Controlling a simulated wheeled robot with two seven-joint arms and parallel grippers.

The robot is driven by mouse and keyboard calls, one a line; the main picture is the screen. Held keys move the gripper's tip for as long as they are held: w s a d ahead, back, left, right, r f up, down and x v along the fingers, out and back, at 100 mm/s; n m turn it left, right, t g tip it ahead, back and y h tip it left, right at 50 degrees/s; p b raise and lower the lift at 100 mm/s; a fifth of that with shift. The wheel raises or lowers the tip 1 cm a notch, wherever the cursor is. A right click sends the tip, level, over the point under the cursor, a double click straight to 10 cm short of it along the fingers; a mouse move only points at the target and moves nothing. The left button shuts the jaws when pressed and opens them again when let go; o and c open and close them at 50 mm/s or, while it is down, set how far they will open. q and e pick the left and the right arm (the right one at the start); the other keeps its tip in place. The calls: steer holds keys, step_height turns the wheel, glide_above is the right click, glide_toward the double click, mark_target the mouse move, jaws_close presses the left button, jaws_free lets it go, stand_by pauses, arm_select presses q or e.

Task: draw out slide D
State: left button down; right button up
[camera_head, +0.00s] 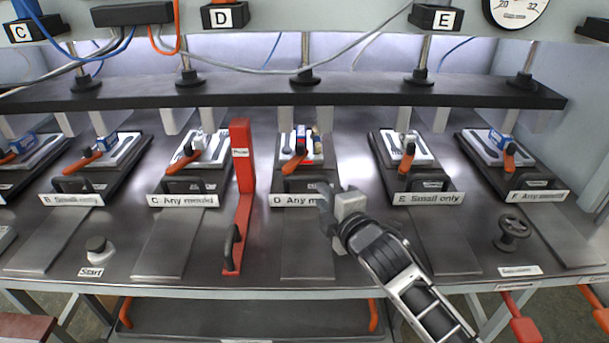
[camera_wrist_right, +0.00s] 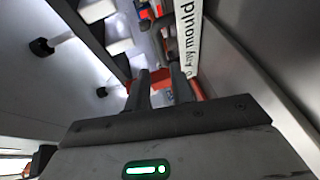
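Slide D is a dark plate (camera_head: 324,184) with a white mould bed, carrying a small blue-and-white box (camera_head: 301,135) and an orange-handled clamp (camera_head: 292,165). Its front label (camera_head: 288,200) reads "D Any mould"; the label's right end is hidden behind my right gripper (camera_head: 334,203). The label also shows close up in the right wrist view (camera_wrist_right: 187,35). My right gripper is in front of the slide's right front corner, its fingers a little apart (camera_wrist_right: 160,90) with nothing clearly between them. Slide D sits in line with its neighbours. My left gripper is out of view.
A red upright post with a foot bar (camera_head: 242,165) stands just left of slide D. Slides C (camera_head: 183,201) and E (camera_head: 430,198) flank it. A bare runner plate (camera_head: 306,258) lies in front of D. A dark press beam (camera_head: 290,92) crosses above the slides' rear.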

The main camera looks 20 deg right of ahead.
mark_target(307, 180)
steer(key=x, duration=1)
steer(key=shift+w, duration=0.15)
jaws_close()
